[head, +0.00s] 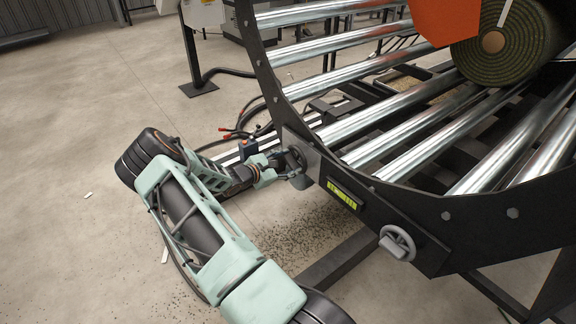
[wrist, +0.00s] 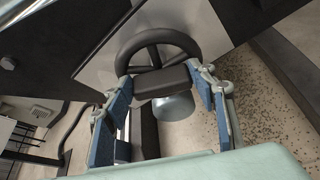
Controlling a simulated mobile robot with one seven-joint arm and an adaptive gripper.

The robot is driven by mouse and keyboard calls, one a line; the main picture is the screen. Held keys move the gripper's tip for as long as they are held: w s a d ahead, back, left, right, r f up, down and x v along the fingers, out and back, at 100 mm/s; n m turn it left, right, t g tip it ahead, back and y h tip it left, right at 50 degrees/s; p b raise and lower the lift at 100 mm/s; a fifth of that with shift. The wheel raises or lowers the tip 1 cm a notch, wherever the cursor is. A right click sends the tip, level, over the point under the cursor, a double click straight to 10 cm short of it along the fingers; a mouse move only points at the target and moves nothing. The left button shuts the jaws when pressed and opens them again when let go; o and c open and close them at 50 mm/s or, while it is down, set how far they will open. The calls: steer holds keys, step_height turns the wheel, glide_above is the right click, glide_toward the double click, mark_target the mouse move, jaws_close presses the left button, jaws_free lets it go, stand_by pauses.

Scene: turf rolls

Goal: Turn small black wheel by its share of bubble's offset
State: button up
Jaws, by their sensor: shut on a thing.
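The small black wheel (wrist: 158,46) is a spoked ring at the upper middle of the wrist view, in front of a pale metal plate. My gripper (wrist: 164,84) is shut on the wheel's near part, a dark block between its two blue-padded fingers. In the head view my gripper (head: 283,172) reaches the black wheel (head: 294,160) at the left end of the dark frame. The level with the bubble is a yellow-green vial (head: 342,194) in a black housing to the right of the wheel. The bubble's exact place is too small to read.
A grey handwheel (head: 397,243) sits on the same frame, lower right. Shiny rollers (head: 400,112) and a turf roll (head: 505,40) lie behind the curved black side plate (head: 480,220). The concrete floor at left is mostly clear.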

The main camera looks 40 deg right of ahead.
steer(key=shift+s+f+m+t+h+b, duration=0.1)
steer(key=shift+m+t+h+b, duration=0.1)
steer(key=shift+m+t+b, duration=0.35)
steer(key=shift+s+f+m+t+h+b, duration=0.1)
steer(key=shift+m+t+h+b, duration=0.15)
steer(key=shift+m+b, duration=0.55)
steer(key=o, duration=1.2)
steer(key=shift+c, duration=0.2)
steer(key=shift+a, duration=0.1)
steer(key=v, duration=1.2)
steer(key=shift+r, duration=0.1)
